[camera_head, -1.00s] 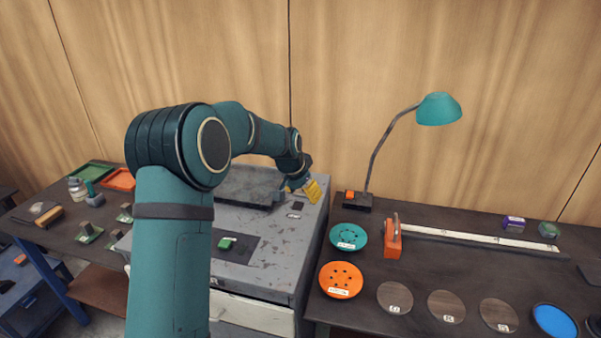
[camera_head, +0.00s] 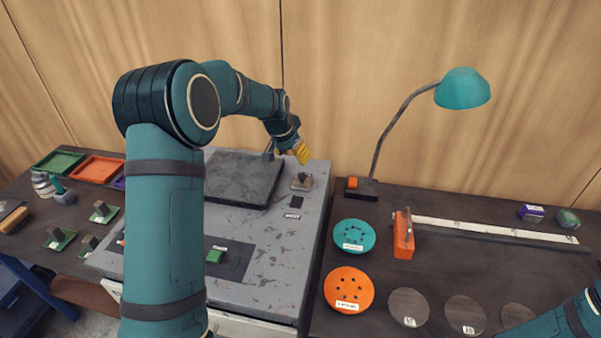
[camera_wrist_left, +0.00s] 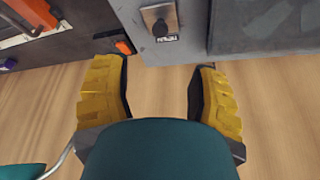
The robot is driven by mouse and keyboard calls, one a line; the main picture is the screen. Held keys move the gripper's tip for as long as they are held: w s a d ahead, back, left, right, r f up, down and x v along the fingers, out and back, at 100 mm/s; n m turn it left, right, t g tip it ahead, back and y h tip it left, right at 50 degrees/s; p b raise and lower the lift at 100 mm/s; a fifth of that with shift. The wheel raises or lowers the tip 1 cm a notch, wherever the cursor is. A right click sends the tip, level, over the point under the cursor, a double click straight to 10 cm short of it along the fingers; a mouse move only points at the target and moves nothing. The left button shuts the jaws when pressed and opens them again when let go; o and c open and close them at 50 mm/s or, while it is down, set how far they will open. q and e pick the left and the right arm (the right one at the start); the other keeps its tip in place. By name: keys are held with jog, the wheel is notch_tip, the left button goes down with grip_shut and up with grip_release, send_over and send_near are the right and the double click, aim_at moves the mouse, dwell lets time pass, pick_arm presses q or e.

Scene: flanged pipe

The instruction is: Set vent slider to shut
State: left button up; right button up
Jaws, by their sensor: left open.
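The grey cabinet (camera_head: 270,275) has a green block-shaped handle (camera_head: 215,256) on a dark panel, with a small white label above it. A dark knob on a pale plate (camera_head: 301,182) sits near its back right corner. My left gripper (camera_head: 302,152), with yellow fingers, is open and empty behind and above the knob. In the left wrist view its fingers (camera_wrist_left: 163,92) are spread apart, and the knob (camera_wrist_left: 158,24) lies beyond them, apart from both. My right gripper is out of view.
A dark slab (camera_head: 245,177) lies on the cabinet's back left. On the right bench stand a teal lamp (camera_head: 462,88), a ruler rail with an orange block (camera_head: 403,236), and several discs. The wooden wall is close behind my left gripper.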

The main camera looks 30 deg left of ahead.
aim_at(302, 176)
pick_arm(q)
jog(key=x, duration=1.2)
jog(key=shift+f, duration=0.2)
grip_shut()
